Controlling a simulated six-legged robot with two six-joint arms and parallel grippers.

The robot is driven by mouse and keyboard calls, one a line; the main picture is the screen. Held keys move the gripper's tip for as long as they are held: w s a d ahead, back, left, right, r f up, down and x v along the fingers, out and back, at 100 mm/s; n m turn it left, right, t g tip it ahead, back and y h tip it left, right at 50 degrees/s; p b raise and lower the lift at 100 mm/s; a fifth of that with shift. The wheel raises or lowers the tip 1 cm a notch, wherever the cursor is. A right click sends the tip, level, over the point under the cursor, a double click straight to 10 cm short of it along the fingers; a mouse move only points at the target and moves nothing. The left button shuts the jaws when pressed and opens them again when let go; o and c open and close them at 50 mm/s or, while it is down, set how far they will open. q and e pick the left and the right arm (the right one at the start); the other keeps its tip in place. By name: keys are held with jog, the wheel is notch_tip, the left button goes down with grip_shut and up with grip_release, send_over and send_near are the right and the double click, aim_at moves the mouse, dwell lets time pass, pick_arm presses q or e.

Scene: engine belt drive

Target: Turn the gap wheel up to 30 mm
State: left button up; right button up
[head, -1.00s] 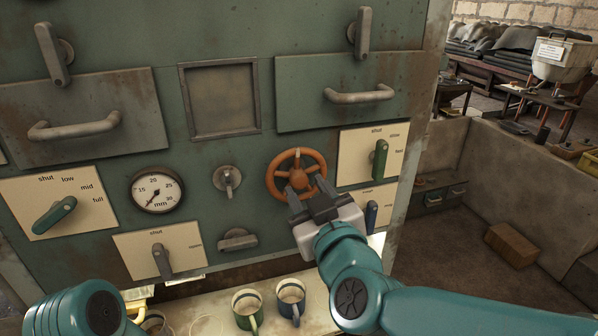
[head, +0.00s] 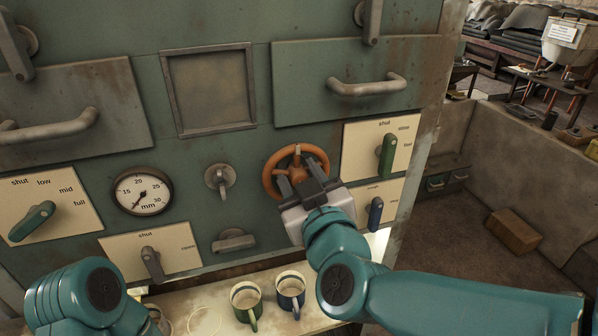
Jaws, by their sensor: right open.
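The gap wheel, an orange-brown handwheel (head: 268,176), is on the green machine front, right of the middle in the head view. My right gripper (head: 299,174) is in front of it, its dark fingers open over the wheel's lower middle and hiding part of hub and rim. Whether the fingers touch the wheel I cannot tell. The round mm gauge (head: 143,191) to the left is marked 15, 20, 25 and 30. Its needle points down-left, below the 15 mark. My left gripper is out of view; only a teal part of that arm shows at lower left.
A green-handled lever panel (head: 388,153) and a blue-handled lever (head: 376,212) sit close right of the wheel. A grey knob (head: 220,178) is to its left. A green mug (head: 246,299) and a blue mug (head: 291,292) stand on the ledge below.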

jog(key=shift+w, duration=0.15)
jog(key=c, duration=0.8)
